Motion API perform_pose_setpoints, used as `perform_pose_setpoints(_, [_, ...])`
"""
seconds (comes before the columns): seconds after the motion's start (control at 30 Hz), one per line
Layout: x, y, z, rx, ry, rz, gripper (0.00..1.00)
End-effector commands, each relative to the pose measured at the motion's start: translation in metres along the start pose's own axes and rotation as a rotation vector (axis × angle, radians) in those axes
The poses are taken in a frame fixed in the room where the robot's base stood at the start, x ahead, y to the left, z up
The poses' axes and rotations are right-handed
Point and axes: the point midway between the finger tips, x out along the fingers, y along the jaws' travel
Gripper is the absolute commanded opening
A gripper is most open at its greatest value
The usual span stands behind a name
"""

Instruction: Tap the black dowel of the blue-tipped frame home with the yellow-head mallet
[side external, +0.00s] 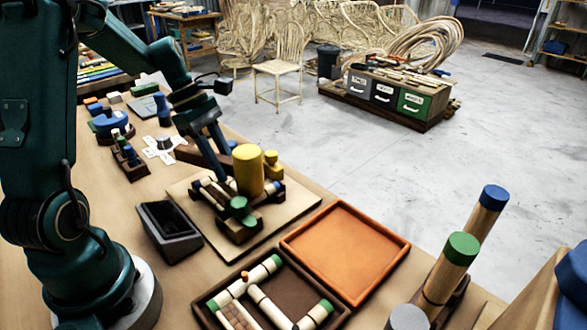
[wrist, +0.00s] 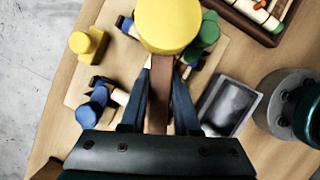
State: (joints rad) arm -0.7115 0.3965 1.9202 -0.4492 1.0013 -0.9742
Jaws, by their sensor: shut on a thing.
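My gripper (side external: 222,150) is shut on the brown handle (wrist: 159,105) of the yellow-head mallet; it also shows in the wrist view (wrist: 162,75). The large yellow head (side external: 248,170) stands above the light board (side external: 290,203) and fills the top middle of the wrist view (wrist: 168,22). Below and beside it are pale rods with blue tips (wrist: 92,108) and green tips (wrist: 208,30) in dark holders. The head and handle hide part of this work. I cannot pick out the black dowel or tell whether the head touches anything.
A small yellow piece (wrist: 88,43) stands on the board beside the rods. A dark grey slanted box (side external: 168,230) is left of the board. An orange tray (side external: 345,248) and a brown tray of green-tipped rods (side external: 240,278) lie in front. Tall blue- and green-capped posts (side external: 450,268) stand right.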

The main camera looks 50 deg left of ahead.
Motion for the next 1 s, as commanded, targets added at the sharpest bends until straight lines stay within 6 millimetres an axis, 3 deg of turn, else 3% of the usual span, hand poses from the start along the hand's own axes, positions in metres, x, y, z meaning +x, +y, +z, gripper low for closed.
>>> perform_pose_setpoints(0.1, [0.017,-0.001,-0.006,-0.001,-0.003,-0.003,0.00])
perform_pose_setpoints(0.37, [0.015,0.000,-0.006,0.002,0.001,0.000,0.00])
perform_pose_setpoints(0.73, [-0.014,0.001,0.006,0.003,0.001,0.004,0.00])
perform_pose_setpoints(1.0, [-0.018,0.000,0.008,0.001,-0.001,0.001,0.00])
